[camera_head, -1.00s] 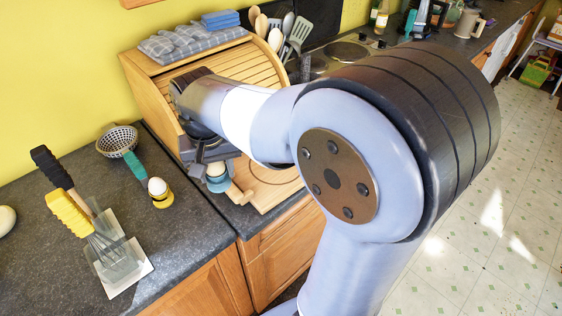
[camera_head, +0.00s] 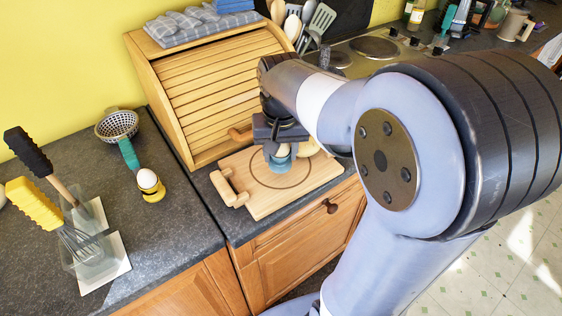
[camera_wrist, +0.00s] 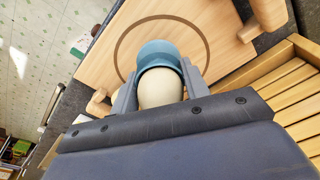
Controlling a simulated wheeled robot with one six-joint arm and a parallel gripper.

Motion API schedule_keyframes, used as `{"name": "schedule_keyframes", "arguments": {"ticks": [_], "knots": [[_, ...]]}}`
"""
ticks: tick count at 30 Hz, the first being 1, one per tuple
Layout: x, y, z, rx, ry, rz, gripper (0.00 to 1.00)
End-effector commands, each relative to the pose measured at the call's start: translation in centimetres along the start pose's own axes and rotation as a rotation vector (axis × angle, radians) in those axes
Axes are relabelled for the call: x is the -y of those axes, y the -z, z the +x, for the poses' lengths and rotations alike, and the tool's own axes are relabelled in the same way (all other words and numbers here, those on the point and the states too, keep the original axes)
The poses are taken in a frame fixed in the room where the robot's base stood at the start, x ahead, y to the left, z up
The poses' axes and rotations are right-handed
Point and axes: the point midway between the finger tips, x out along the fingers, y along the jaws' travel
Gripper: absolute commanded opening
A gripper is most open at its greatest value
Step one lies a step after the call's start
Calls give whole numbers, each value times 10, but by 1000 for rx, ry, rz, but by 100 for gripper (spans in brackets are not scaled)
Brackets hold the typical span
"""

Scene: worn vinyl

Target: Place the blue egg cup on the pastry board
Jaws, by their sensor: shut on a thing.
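The blue egg cup (camera_head: 280,163) is between the fingers of my gripper (camera_head: 279,150), with a pale egg in it. In the wrist view the cup's blue rim (camera_wrist: 158,50) and the egg (camera_wrist: 160,88) show between both fingers, which are shut on it. The pastry board (camera_head: 262,205) is a pale wooden board with a dark ring and a handle at its left. The cup is over the ring; I cannot tell whether its base touches the board. My gripper hides the cup's top in the head view.
A wooden roll-top bread box (camera_head: 205,95) stands close behind the board. Left are a yellow egg cup with an egg (camera_head: 150,185), a strainer (camera_head: 117,126) and a whisk (camera_head: 80,240) by a clear container. The board's front left is bare.

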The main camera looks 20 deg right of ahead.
Motion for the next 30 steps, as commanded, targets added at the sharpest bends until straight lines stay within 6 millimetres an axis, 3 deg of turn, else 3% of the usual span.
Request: {"name": "schedule_keyframes", "arguments": {"ticks": [7,20,21,28,30], "knots": [[0,-4,33,2,-1,0,16],[0,-5,41,0,0,0,16],[0,-5,40,0,0,0,47],[0,-5,39,0,0,0,65],[0,-5,39,0,0,0,65]]}}
